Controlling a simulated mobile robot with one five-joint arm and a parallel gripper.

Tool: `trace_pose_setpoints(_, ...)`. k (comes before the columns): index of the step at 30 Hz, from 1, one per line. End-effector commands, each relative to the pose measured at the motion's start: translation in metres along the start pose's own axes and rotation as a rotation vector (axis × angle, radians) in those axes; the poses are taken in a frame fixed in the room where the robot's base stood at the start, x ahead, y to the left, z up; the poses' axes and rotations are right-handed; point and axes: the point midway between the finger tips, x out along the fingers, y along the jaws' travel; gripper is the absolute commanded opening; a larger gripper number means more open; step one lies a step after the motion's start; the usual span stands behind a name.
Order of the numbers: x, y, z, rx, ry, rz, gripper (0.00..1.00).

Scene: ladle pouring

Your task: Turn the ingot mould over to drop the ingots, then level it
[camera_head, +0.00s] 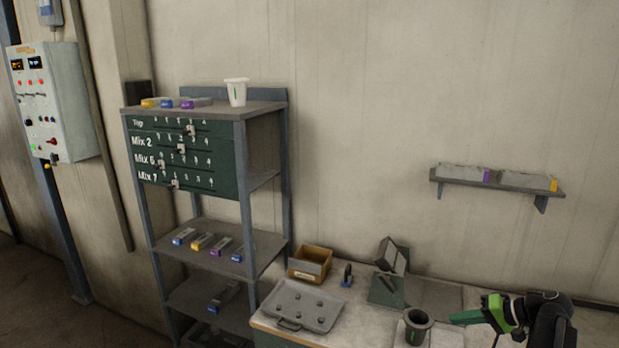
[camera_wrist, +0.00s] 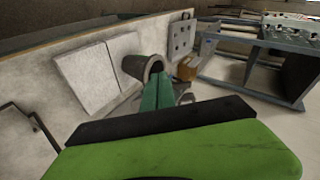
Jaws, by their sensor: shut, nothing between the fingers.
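The ingot mould cannot be told for certain. The likeliest is a dark grey block (camera_head: 389,254) standing tilted at the back of the bench in the head view, beside a green upright piece. A grey tray (camera_head: 302,306) with several small round shapes and a wire handle lies at the bench's left end. No loose ingots are clear beneath the tilted block. My gripper (camera_head: 455,318) is at the right, pointing left, its green fingers together and empty. In the wrist view its fingers (camera_wrist: 157,92) reach towards a dark round pot; contact cannot be told.
The dark pot (camera_head: 416,326) stands left of my fingertips. A green plate (camera_head: 386,290) with a dark bar and an open brown box (camera_head: 310,263) are on the bench. A shelf rack (camera_head: 240,200) stands left; a wall shelf (camera_head: 500,180) hangs above.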

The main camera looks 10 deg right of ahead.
Motion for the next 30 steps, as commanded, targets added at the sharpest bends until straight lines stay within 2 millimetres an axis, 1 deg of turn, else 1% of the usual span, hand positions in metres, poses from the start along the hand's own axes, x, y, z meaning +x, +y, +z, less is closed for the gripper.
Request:
trace_pose_setpoints(1, 0.020, -0.008, 0.003, -0.018, -0.025, -0.008, 0.00)
trace_pose_setpoints(2, 0.030, -0.013, 0.005, -0.028, -0.039, -0.012, 0.00)
trace_pose_setpoints(3, 0.046, -0.021, 0.008, -0.042, -0.061, -0.017, 0.00)
trace_pose_setpoints(5, 0.069, -0.033, 0.014, -0.066, -0.096, -0.021, 0.00)
trace_pose_setpoints(8, 0.119, -0.055, 0.034, -0.116, -0.175, -0.015, 0.00)
trace_pose_setpoints(9, 0.142, -0.064, 0.045, -0.141, -0.214, -0.008, 0.00)
trace_pose_setpoints(11, 0.182, -0.079, 0.069, -0.184, -0.284, 0.014, 0.00)
trace_pose_setpoints(12, 0.209, -0.089, 0.089, -0.215, -0.336, 0.037, 0.00)
trace_pose_setpoints(14, 0.248, -0.101, 0.122, -0.264, -0.413, 0.084, 0.00)
trace_pose_setpoints(15, 0.271, -0.108, 0.145, -0.296, -0.460, 0.122, 0.00)
trace_pose_setpoints(17, 0.299, -0.114, 0.177, -0.341, -0.522, 0.187, 0.00)
trace_pose_setpoints(18, 0.313, -0.116, 0.197, -0.368, -0.556, 0.233, 0.00)
trace_pose_setpoints(21, 0.339, -0.115, 0.240, -0.434, -0.617, 0.358, 0.00)
trace_pose_setpoints(23, 0.346, -0.110, 0.260, -0.468, -0.634, 0.443, 0.00)
trace_pose_setpoints(24, 0.348, -0.105, 0.270, -0.486, -0.637, 0.509, 0.00)
trace_pose_setpoints(26, 0.342, -0.094, 0.274, -0.497, -0.623, 0.609, 0.00)
trace_pose_setpoints(28, 0.326, -0.079, 0.265, -0.480, -0.585, 0.709, 0.00)
trace_pose_setpoints(30, 0.315, -0.068, 0.258, -0.463, -0.551, 0.786, 0.00)
